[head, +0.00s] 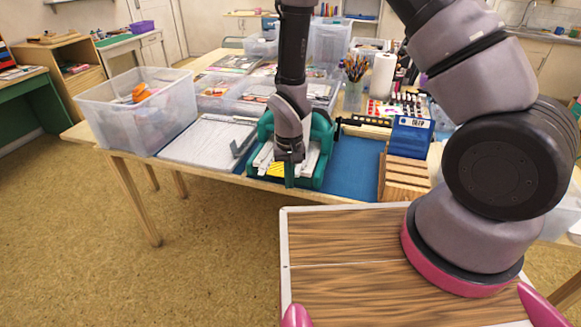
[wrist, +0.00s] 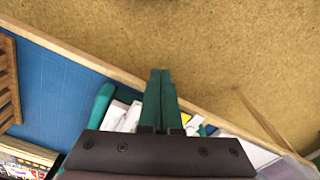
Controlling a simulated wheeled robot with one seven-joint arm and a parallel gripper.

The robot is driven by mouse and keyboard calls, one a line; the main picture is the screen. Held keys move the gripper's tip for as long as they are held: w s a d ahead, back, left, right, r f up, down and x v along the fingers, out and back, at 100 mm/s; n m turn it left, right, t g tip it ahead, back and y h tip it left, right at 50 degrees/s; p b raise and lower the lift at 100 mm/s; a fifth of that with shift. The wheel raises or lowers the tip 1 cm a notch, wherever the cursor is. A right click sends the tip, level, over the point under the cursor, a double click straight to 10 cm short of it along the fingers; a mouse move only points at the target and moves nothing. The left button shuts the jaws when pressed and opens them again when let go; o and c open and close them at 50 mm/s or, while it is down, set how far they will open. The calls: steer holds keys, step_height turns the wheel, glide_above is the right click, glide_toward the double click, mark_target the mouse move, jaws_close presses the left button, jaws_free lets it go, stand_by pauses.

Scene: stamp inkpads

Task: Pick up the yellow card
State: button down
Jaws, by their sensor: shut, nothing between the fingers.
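The yellow card (head: 276,170) shows as a small yellow striped patch in the front of a teal holder (head: 318,170), among white pieces. My gripper (head: 289,178) points down over the front of the holder, just right of the visible yellow patch, and hides part of the contents. In the wrist view the two teal fingers of my gripper (wrist: 160,75) are together with nothing between them. White pieces (wrist: 115,115) and part of the teal holder (wrist: 100,102) show beside the fingers there; the yellow card cannot be made out. I cannot tell whether the fingers touch the card.
The holder stands near the front edge of a wooden table, by a blue mat (head: 352,168). A wooden slatted rack (head: 403,178) is to the right. A clear bin (head: 135,112) and a pale board (head: 205,142) are left. Open floor (wrist: 240,50) lies beyond the edge.

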steer(key=shift+w+a+f, duration=0.1)
steer(key=shift+w+f, duration=0.65)
steer(key=shift+w, duration=0.25)
steer(key=shift+w+a+f, duration=0.1)
steer(key=shift+w+f, duration=0.65)
steer(key=shift+w, duration=0.2)
steer(key=shift+w+a, duration=0.1)
steer(key=shift+w, duration=0.95)
steer(key=shift+s, duration=0.1)
